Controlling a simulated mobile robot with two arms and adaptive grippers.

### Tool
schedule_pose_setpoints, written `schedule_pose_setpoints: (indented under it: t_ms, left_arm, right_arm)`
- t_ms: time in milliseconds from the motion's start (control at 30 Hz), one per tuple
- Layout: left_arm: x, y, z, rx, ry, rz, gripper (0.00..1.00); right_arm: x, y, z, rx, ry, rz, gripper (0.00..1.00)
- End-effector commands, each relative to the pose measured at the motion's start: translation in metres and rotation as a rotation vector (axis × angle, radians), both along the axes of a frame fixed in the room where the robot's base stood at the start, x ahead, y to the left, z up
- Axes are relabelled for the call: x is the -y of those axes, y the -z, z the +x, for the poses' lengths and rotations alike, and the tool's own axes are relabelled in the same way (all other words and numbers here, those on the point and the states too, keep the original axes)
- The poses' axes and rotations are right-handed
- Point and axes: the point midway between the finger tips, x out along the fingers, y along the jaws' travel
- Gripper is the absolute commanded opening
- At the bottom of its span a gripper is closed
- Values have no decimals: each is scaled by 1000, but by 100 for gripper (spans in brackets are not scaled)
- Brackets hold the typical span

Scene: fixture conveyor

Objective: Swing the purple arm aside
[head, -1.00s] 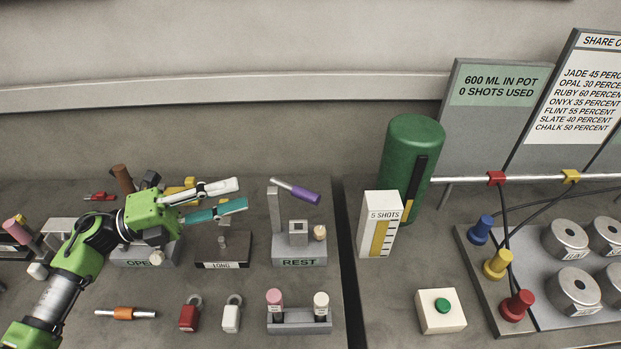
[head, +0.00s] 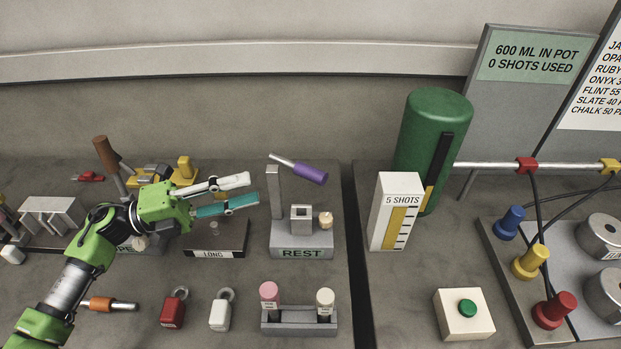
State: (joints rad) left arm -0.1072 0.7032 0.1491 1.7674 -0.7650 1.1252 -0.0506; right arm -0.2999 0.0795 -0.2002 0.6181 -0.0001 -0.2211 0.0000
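The purple arm (head: 310,173) is a purple sleeve on a thin metal rod at the top of a grey post (head: 275,192). It points right and slightly down over the grey block marked REST (head: 302,253). My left gripper (head: 254,189) is left of the post, with its white finger above its teal finger. The fingers are parted with nothing between them, and their tips point right toward the post. I cannot tell the exact gap from tips to post. My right gripper is not in view.
Red (head: 173,310) and white (head: 220,314) padlocks lie in front. A green cylinder (head: 430,130) stands right, past a dark gap.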

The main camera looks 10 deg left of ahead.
Motion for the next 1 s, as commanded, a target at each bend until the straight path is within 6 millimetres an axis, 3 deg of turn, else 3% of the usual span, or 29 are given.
schedule_pose_setpoints:
  t_ms: [600,800,1000]
  left_arm:
    - [103,-21,45,1,3,-4,34]
    - [119,-21,52,0,1,-1,34]
    - [122,-20,54,0,1,-1,34]
  right_arm:
    - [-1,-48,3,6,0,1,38]
    - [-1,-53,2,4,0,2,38]
    - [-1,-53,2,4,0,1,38]
